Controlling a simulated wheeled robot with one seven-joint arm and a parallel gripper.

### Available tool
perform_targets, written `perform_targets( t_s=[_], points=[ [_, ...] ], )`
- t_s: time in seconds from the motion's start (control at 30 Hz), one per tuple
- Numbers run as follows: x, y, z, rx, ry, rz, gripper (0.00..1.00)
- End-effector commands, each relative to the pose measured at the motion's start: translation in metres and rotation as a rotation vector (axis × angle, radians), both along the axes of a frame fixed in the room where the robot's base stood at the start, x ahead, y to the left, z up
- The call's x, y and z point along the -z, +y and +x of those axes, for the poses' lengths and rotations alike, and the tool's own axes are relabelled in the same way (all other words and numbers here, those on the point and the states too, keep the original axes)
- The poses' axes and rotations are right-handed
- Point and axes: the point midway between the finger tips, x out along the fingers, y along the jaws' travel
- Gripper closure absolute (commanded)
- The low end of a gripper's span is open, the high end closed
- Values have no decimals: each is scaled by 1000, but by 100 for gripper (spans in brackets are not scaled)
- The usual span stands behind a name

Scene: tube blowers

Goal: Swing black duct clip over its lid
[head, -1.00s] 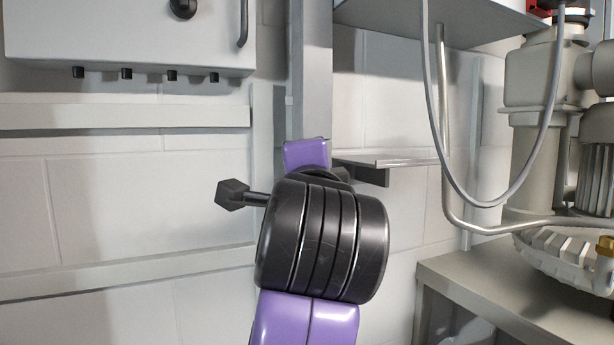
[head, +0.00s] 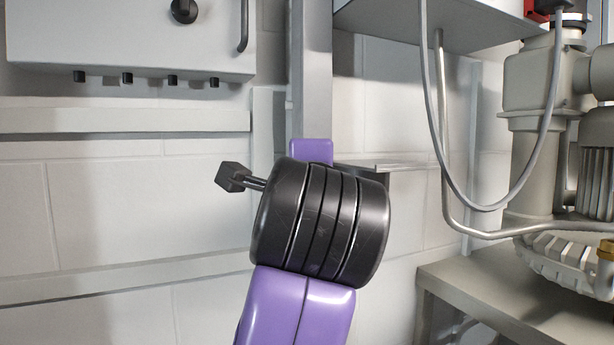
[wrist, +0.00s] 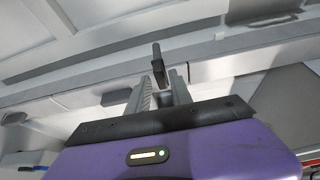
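In the wrist view, my gripper (wrist: 163,83) points away from the camera, its two grey ridged fingers apart. A slim dark upright piece, seemingly the black duct clip (wrist: 157,62), stands at the gap between the fingertips. I see no clear contact on both sides. In the head view, a black block on a short rod (head: 232,177) sticks out left of my black arm joint; I cannot tell whether it is the clip or part of my arm. My arm hides the gripper there. I cannot make out the lid.
A grey cabinet (head: 130,35) with a row of black fittings hangs upper left, above wall rails (head: 120,119). A metal ledge (head: 395,163) lies behind my arm. A hanging cable (head: 487,207) and a blower (head: 535,150) above a bench (head: 500,290) stand right.

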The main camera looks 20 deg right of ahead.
Motion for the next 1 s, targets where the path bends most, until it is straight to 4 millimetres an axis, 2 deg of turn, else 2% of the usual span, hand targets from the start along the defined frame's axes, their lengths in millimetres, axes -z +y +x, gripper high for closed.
perform_targets(
  t_s=[0.37, 0.47, 0.8, 1.0],
  points=[
    [-1, 1, -2, -1, -3, -2, 65],
    [-1, 5, -10, -3, -6, -2, 65],
    [0, 25, -58, -3, -5, -1, 65],
    [-1, 30, -71, -1, -2, -1, 65]
  ],
)
